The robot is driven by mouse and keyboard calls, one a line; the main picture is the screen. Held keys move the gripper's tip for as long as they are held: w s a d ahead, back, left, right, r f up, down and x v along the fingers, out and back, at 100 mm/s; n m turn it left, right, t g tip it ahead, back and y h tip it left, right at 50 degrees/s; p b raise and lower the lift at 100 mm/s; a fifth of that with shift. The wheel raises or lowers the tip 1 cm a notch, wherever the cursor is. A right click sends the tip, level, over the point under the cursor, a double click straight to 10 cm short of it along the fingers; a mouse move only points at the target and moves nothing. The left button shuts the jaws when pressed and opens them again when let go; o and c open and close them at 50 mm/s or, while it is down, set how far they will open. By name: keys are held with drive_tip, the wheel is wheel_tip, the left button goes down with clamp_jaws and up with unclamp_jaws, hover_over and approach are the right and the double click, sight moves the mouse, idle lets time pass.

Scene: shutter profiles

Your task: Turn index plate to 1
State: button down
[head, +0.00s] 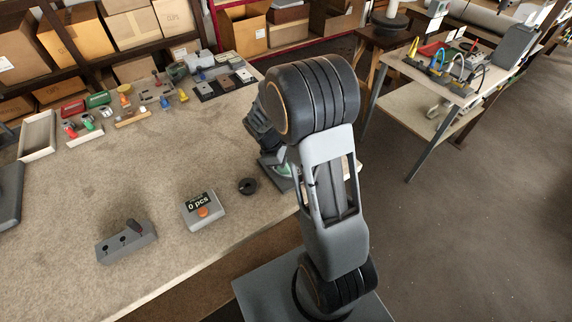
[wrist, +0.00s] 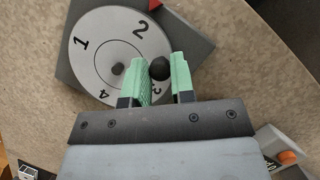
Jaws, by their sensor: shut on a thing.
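The index plate (wrist: 94,63) is a light grey disc with black numerals on a dark grey base (wrist: 193,30), in the wrist view. The numerals 1 and 2 show at the upper left and top, and 4 shows upside down lower down. A dark hub sits at its centre. A red mark (wrist: 154,4) is on the base at the top edge of the view, closest to the 2. My gripper (wrist: 163,62) has green fingers shut on a black knob (wrist: 160,69) at the plate's right side. The fingers hide part of the disc. In the head view my arm mostly hides the plate.
On the bench (head: 90,190) stand a counter box (head: 203,211) reading 0 pcs, a grey block with a lever (head: 127,243) and a dark ring (head: 248,186). Several small parts and a tray (head: 38,135) lie at the back. The bench middle is clear.

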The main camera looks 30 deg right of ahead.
drive_tip(key=w+m, duration=0.1)
drive_tip(key=m, duration=0.1)
drive_tip(key=w+a+m+g+y, duration=0.1)
drive_tip(key=m, duration=0.1)
drive_tip(key=shift+m, duration=0.4)
drive_tip(key=m, duration=0.1)
drive_tip(key=w+m+y, duration=0.1)
drive_tip(key=m, duration=0.1)
drive_tip(key=shift+w+a+m+g+y, duration=0.25)
drive_tip(key=shift+m+g+y, duration=0.05)
drive_tip(key=shift+y, duration=0.1)
drive_tip(key=m, duration=0.1)
drive_tip(key=w+m+y, duration=0.1)
drive_tip(key=m, duration=0.1)
drive_tip(key=w+m+y, duration=0.1)
drive_tip(key=m, duration=0.1)
drive_tip(key=shift+w+d, duration=0.15)
drive_tip(key=shift+d, duration=0.1)
drive_tip(key=shift+w+d+m+t+y, duration=0.25)
drive_tip(key=shift+w+m+y, duration=0.15)
drive_tip(key=shift+m, duration=0.6)
drive_tip(key=shift+w+d+m+t+y, duration=0.25)
drive_tip(key=shift+w+m+y, duration=0.1)
drive_tip(key=shift+m, duration=0.65)
drive_tip(key=c, duration=1)
unclamp_jaws()
drive_tip(key=shift+r, duration=0.1)
